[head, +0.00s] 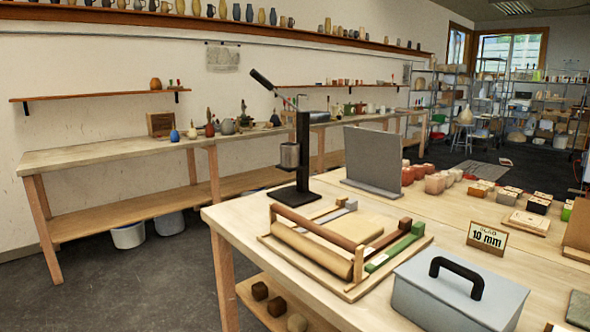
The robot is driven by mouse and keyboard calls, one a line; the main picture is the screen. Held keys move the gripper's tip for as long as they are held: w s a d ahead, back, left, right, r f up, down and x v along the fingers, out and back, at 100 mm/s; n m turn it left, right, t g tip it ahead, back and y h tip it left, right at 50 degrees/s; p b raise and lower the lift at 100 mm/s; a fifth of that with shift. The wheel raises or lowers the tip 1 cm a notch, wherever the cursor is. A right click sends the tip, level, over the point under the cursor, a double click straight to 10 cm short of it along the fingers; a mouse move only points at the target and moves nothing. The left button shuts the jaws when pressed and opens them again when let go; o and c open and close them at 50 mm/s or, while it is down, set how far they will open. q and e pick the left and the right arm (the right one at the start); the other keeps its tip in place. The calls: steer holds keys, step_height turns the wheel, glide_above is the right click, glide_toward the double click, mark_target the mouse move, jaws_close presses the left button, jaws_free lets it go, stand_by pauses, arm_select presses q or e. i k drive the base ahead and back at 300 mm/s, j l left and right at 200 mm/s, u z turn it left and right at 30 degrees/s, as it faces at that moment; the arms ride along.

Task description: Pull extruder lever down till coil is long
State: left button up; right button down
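The extruder (303,150) is a black upright post on a flat black base (295,195), standing at the far left corner of the wooden worktable. Its lever (262,79) has a black handle at the end of a thin rod and points up to the left, raised above the top of the post. I see no clay coil below the barrel, and the barrel's inside is hidden. Neither of my grippers shows in the head view.
The worktable (240,222) holds a wooden board with a rolling pin (312,252), a grey lidded box (460,290) at the front, a grey upright panel (373,160) and a "10 mm" sign (487,236). Pinkish blocks (435,184) stand behind. Space left of the extruder is open.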

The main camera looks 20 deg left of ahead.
mark_target(253, 73)
steer(key=z, duration=0.4)
steer(key=j+z, duration=0.6)
steer(key=j, duration=0.15)
steer(key=j+z, duration=0.3)
steer(key=j, duration=0.45)
steer(key=k+j, duration=0.1)
steer(key=j, duration=0.3)
steer(key=j+z, duration=0.1)
steer(key=j, duration=0.25)
steer(key=k+j, duration=0.15)
steer(key=j, duration=0.25)
steer(key=k+j+z, duration=0.1)
steer(key=j, duration=0.3)
